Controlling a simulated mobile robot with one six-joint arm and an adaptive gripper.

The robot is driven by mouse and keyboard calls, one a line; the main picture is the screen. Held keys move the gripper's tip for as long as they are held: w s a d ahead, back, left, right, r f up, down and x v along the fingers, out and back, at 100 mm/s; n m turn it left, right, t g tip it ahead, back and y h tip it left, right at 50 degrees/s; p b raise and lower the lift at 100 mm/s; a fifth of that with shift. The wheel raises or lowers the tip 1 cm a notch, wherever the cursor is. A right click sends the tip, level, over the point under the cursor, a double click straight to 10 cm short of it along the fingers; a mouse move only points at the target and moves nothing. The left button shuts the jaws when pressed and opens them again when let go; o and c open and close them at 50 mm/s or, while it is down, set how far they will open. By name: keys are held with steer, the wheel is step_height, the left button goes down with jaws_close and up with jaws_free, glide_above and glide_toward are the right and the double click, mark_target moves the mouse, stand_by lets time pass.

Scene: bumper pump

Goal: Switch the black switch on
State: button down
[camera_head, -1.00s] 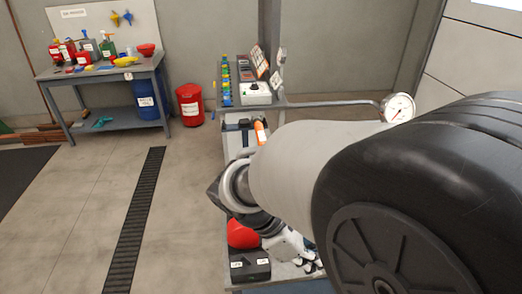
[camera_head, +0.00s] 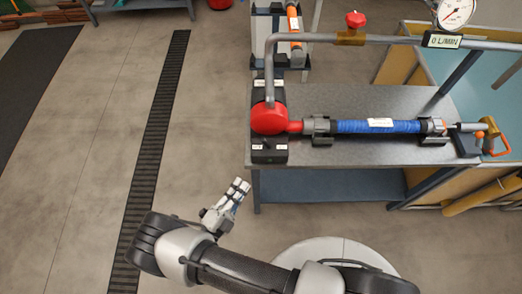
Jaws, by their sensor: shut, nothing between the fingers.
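A black box (camera_head: 268,155) with small white labels sits at the front left corner of the grey bench, just in front of a red round pump head (camera_head: 268,118). A small raised part shows on its top, but it is too small to tell whether this is the black switch or how it is set. My gripper (camera_head: 238,187) is shut and empty. In the picture it is below and left of the black box, apart from it, beside the bench's front left corner. My arm reaches in from the bottom of the picture.
The bench top (camera_head: 365,98) carries a blue hose (camera_head: 378,126) in clamps. A grey pipe (camera_head: 340,39) with a red valve knob (camera_head: 355,19) and a gauge (camera_head: 455,12) runs above it. A black floor grate (camera_head: 160,140) lies left, with open floor around.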

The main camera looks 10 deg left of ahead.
mark_target(266, 143)
steer(key=shift+s+a+f+n+y, duration=0.1)
steer(key=shift+s+f+n+y, duration=0.25)
steer(key=shift+n+y, duration=0.2)
steer(key=x, duration=1.4)
steer(key=shift+r+b, duration=0.25)
steer(key=shift+b, duration=0.1)
steer(key=shift+r+m+h, duration=0.1)
steer(key=shift+m+h, duration=0.15)
steer(key=shift+d+m+p, duration=0.2)
steer(key=shift+m+p, duration=0.2)
steer(key=shift+m, duration=0.1)
steer(key=shift+d+r+m+g, duration=0.1)
steer(key=shift+m+g, duration=0.3)
steer(key=shift+m, duration=0.1)
